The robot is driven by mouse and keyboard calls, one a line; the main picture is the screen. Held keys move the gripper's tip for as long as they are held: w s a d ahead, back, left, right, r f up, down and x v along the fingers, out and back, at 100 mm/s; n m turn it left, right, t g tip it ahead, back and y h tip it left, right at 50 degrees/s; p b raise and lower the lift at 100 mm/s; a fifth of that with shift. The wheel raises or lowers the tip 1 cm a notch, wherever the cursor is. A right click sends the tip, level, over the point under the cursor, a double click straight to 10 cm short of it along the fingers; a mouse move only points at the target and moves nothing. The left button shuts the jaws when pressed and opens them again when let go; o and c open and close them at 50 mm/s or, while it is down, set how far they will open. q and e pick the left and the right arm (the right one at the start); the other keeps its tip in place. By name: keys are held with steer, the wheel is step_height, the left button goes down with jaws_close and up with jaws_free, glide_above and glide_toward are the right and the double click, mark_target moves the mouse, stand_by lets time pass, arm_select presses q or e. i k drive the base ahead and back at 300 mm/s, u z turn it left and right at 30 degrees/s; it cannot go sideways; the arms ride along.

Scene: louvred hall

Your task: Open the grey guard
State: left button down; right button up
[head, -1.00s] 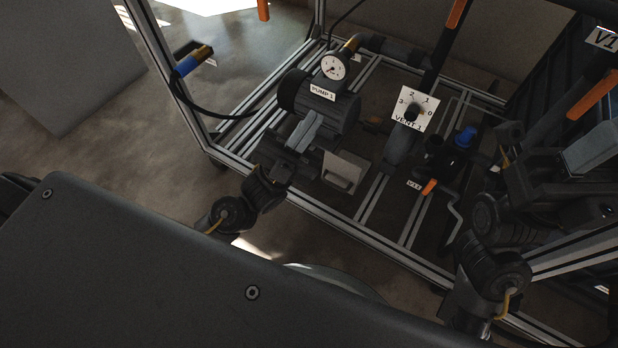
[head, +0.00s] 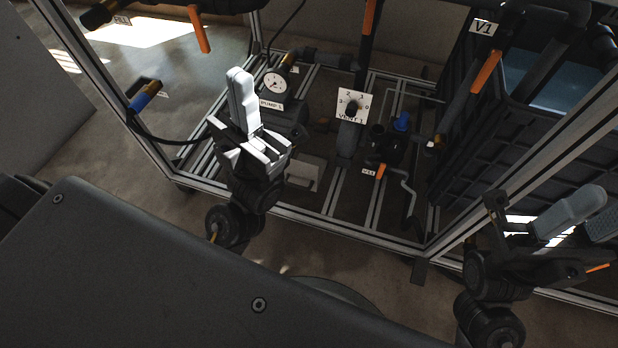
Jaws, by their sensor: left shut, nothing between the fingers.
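The grey guard appears to be the light grey plate with a handle slot (head: 304,173), low in the frame beside the pump. It looks closed, and its left part is hidden by my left gripper. My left gripper (head: 238,78) is shut and empty, its fingers pointing up in front of the pump. It is apart from the guard, up and to the left of it in the picture. My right gripper (head: 592,212) is at the right edge, far from the guard. Its fingers are apart, with nothing seen between them.
A metal frame rail (head: 330,222) runs in front of the guard. The pump's gauge (head: 275,83), the vent dial (head: 353,106) and a blue-capped fitting (head: 401,122) stand behind or beside it. A dark crate (head: 490,150) is at right. Orange levers (head: 486,72) hang above.

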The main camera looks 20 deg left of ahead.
mark_target(305, 173)
steer(key=z, duration=1.7)
steer(key=k, duration=0.85)
steer(key=u, duration=1.35)
steer(key=i, duration=0.5)
